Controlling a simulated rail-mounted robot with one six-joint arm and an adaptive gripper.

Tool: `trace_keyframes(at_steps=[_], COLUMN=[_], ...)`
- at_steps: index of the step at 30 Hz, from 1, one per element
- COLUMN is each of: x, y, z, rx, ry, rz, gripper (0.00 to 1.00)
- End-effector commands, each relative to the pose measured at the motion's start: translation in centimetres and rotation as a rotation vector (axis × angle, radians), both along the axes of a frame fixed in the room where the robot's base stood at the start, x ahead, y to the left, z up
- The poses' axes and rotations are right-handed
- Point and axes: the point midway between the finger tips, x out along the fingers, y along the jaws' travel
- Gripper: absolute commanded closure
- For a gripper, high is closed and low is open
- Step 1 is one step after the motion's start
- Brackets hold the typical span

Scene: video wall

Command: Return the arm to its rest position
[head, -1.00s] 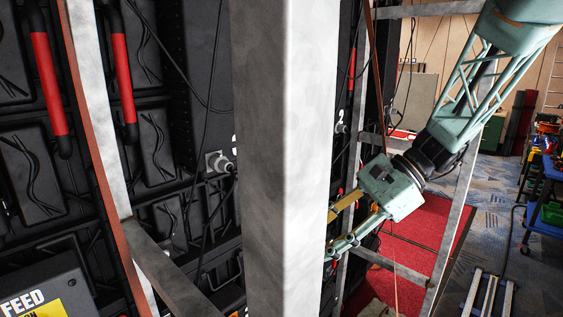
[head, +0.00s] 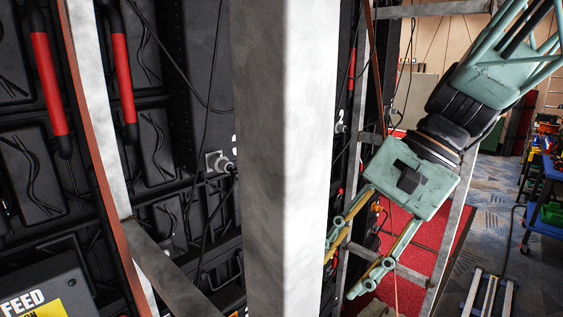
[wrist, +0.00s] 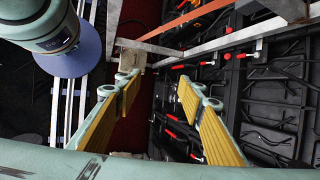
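My gripper (head: 346,272) is at the right of the head view, just right of the large grey post (head: 283,160). Its two pale green fingers with yellow pads point down and to the left. One fingertip lies close to the post's edge in the picture; I cannot tell whether they touch. In the wrist view the gripper (wrist: 160,92) has its fingers well apart with nothing between them. My pale green arm comes down from the upper right.
The video wall's black panels (head: 30,180) with red handles fill the left. A plug connector (head: 218,162) sticks out beside the post. A FEED box (head: 45,290) stands at lower left. Red carpet (head: 415,245) lies behind the gripper. A blue cart (head: 545,190) stands at the far right.

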Motion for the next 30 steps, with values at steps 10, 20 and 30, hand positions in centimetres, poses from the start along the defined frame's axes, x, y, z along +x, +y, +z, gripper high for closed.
trace_keyframes(at_steps=[10, 20, 30], x=[-4.3, -7.9, -11.2], y=[-1.6, -3.4, -5.5], z=[1.1, 1.8, 2.5], rx=[-0.113, -0.223, -0.338], ry=[-0.113, -0.219, -0.327], rz=[0.129, 0.253, 0.378], gripper=[0.64, 0.64, 0.64])
